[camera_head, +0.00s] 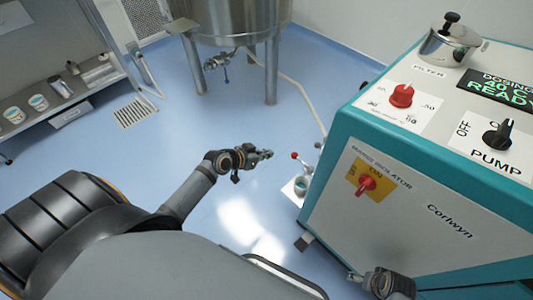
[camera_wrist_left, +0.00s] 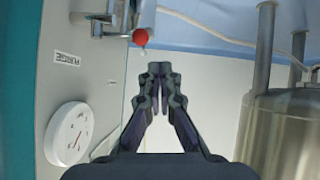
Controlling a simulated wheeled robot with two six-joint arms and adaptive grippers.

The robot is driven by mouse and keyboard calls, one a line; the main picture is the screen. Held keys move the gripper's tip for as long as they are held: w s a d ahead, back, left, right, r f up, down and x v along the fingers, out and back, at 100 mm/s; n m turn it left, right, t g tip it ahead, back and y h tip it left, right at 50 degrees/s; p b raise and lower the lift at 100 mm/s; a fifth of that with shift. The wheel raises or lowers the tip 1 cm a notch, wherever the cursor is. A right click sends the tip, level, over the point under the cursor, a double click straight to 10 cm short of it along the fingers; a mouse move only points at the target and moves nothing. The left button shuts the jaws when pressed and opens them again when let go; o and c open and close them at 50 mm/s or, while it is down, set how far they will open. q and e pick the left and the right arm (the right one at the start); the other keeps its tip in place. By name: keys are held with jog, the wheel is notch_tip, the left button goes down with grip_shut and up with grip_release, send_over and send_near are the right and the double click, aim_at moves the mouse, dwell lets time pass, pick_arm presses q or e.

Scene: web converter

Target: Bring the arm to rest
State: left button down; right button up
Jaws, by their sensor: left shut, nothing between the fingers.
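My left arm reaches in from the left in the head view, and its gripper (camera_head: 262,154) hangs over the blue floor, left of the teal and white machine (camera_head: 420,205). It holds nothing. In the left wrist view the gripper's fingertips (camera_wrist_left: 160,72) are together, with no object between them. The gripper is apart from the machine and its red-balled lever (camera_head: 295,156). Part of my right arm's end (camera_head: 385,284) shows at the bottom right, close to the machine's lower front; its fingers are too small and cut off to judge.
The machine carries a red knob (camera_head: 401,95), a black pump knob (camera_head: 498,135) and a red switch on a yellow plate (camera_head: 367,183). A steel tank (camera_head: 232,18) stands on legs at the back. A shelf with tubs (camera_head: 38,103) is at the left. Open floor lies between.

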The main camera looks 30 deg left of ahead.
dwell(0.4)
pick_arm(q)
jog(key=s+f+n+g+y, duration=0.1)
jog(key=s+f+g+y, duration=0.15)
jog(key=s+f, duration=0.4)
jog(key=s+a+f+n+g+y, duration=0.1)
jog(key=s+f+g, duration=0.2)
jog(key=s, duration=0.6)
jog(key=s+f+n+g+y, duration=0.1)
jog(key=s+f+g, duration=0.25)
jog(key=s, duration=0.45)
jog(key=s+a+p, duration=0.4)
jog(key=s+p, duration=1.2)
jog(key=p, duration=0.9)
jog(key=shift+s+a+r+y, duration=0.15)
jog(key=shift+s+r+y, duration=0.1)
jog(key=shift+y, duration=0.1)
pick_arm(e)
jog(key=s+d, duration=0.2)
jog(key=s, duration=0.7)
jog(key=s+d+r, duration=0.1)
jog(key=s+d, duration=0.1)
jog(key=s, duration=0.6)
jog(key=shift+s+r+h, duration=0.15)
jog(key=shift+s+h, duration=0.15)
jog(key=shift+s, duration=0.05)
